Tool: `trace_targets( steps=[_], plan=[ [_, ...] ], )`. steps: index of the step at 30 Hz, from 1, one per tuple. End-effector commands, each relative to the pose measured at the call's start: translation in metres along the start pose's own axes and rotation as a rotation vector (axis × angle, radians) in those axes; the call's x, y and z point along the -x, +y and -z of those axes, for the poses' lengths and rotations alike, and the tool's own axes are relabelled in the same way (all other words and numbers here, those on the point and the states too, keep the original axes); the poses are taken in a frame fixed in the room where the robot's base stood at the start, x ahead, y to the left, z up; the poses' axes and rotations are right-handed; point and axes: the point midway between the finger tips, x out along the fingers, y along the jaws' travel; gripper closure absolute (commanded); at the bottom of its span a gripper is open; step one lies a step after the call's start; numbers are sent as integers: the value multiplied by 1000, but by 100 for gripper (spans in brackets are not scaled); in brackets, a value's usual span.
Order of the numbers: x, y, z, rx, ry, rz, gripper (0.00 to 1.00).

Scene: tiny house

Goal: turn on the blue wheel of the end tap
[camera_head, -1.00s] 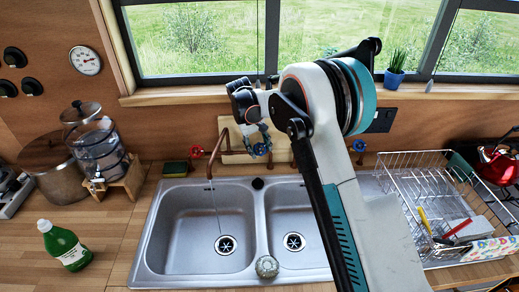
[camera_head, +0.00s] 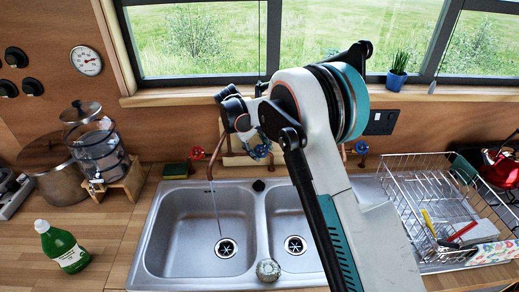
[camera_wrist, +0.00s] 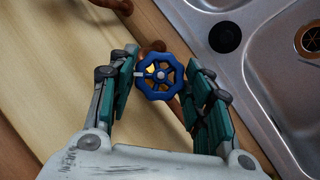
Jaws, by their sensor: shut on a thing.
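The blue wheel (camera_wrist: 160,76) shows in the wrist view, with spokes and a scalloped rim. My gripper (camera_wrist: 162,84) is closed around it, one teal-padded finger on each side. In the head view a blue wheel (camera_head: 262,151) sits at the right of the copper tap (camera_head: 214,158), close below my wrist. The tap's red wheel (camera_head: 197,153) is at its left. A thin stream of water falls from this tap into the left basin (camera_head: 190,225).
A steel dish rack (camera_head: 440,200) stands right of the sink. A green sponge (camera_head: 175,171) lies left of the tap. A glass dispenser (camera_head: 97,155) and a green bottle (camera_head: 62,247) stand on the left counter. My arm hides part of the right basin (camera_head: 290,215).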

Motion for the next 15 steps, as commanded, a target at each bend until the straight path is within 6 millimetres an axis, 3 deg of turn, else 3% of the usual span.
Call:
trace_targets(
  steps=[2, 3, 5, 15],
  plan=[
    [0, 0, 0, 0, 1, 0, 78],
    [0, 0, 0, 0, 1, 0, 45],
    [0, 0, 0, 0, 1, 0, 34],
    [1, 0, 0, 0, 0, 0, 34]
  ],
)
